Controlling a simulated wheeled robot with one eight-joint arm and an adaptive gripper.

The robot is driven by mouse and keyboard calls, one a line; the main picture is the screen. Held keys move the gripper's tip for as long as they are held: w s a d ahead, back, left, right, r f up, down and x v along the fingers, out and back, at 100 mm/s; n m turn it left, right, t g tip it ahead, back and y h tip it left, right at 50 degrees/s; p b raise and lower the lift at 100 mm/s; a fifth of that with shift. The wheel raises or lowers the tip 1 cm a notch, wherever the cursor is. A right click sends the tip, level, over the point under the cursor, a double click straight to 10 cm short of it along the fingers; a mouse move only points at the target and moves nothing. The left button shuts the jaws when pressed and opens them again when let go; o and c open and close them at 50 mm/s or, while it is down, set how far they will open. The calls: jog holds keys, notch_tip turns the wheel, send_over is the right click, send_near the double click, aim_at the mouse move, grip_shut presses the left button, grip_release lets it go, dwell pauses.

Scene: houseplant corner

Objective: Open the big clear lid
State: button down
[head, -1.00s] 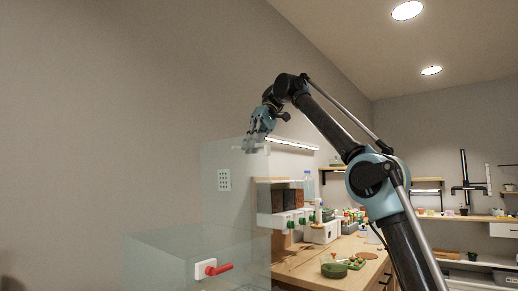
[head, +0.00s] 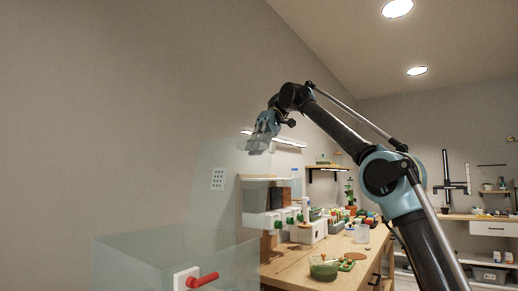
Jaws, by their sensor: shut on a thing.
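The big clear lid (head: 225,165) is a faint, see-through panel raised above the clear box (head: 140,245) at the lower left. It stands steeply, with its left edge slanting. My gripper (head: 258,146) is shut on the lid's top edge, at its upper right corner. The fingers partly hide that corner, and the exact grip is hard to see through the clear material. A red handle (head: 203,279) on a white plate is on the box's front, low in the view.
A wooden bench (head: 315,265) with a green bowl (head: 323,268) and several small items runs to the right behind the box. A shelf unit with dark jars (head: 262,198) shows beside the lid. The plain wall fills the left.

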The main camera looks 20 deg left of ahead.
jog(key=shift+w+d+f, duration=0.1)
jog(key=shift+w+f, duration=0.05)
jog(key=shift+w, duration=0.05)
jog(key=c, duration=1.7)
grip_release()
jog(key=shift+w, duration=0.25)
jog(key=shift+w+f, duration=0.1)
